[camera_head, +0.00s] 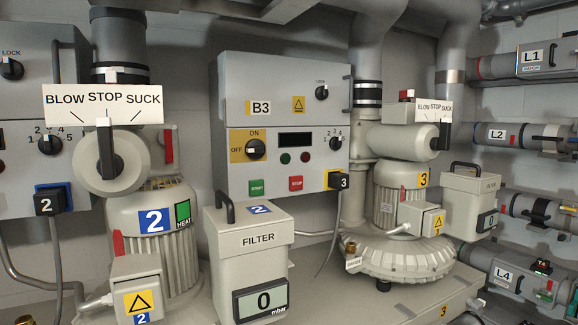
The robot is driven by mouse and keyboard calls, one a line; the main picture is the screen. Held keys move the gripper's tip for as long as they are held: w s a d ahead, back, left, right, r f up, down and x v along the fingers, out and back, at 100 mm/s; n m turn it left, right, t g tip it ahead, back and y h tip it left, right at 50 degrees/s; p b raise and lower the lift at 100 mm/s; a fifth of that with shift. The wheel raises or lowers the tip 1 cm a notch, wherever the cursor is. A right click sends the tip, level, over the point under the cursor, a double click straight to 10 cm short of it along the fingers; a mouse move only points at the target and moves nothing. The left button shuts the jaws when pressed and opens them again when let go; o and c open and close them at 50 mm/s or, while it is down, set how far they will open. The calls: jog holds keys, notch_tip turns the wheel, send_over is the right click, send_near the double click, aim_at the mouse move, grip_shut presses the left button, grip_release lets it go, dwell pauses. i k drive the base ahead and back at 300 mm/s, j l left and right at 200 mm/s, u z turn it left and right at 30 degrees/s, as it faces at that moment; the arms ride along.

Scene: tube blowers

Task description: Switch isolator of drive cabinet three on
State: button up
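Drive cabinet B3 (230,85) is a grey wall box in the middle of the view, with a "B3" label. Its isolator (255,149) is a black rotary knob on a yellow plate at the cabinet's lower left. The plate reads "OFF" to the left of the knob and "ON" above it. The knob is too small for me to tell surely which mark it points to. The display (295,139) beside it is dark. My gripper is not in view, and nothing covers the isolator.
Below the isolator are a green start button (256,187) and a red stop button (296,183). A filter box (247,265) with a handle stands in front, below the cabinet. Blower 2 (150,215) is at left and blower 3 (400,215) at right. Space before the isolator looks clear.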

aim_at(255, 149)
jog(key=i+l+u, duration=0.25)
jog(key=i+l, duration=0.4)
jog(key=i, duration=0.3)
jog(key=i+l+u, duration=0.3)
jog(key=i+l, duration=0.5)
jog(key=i, duration=0.1)
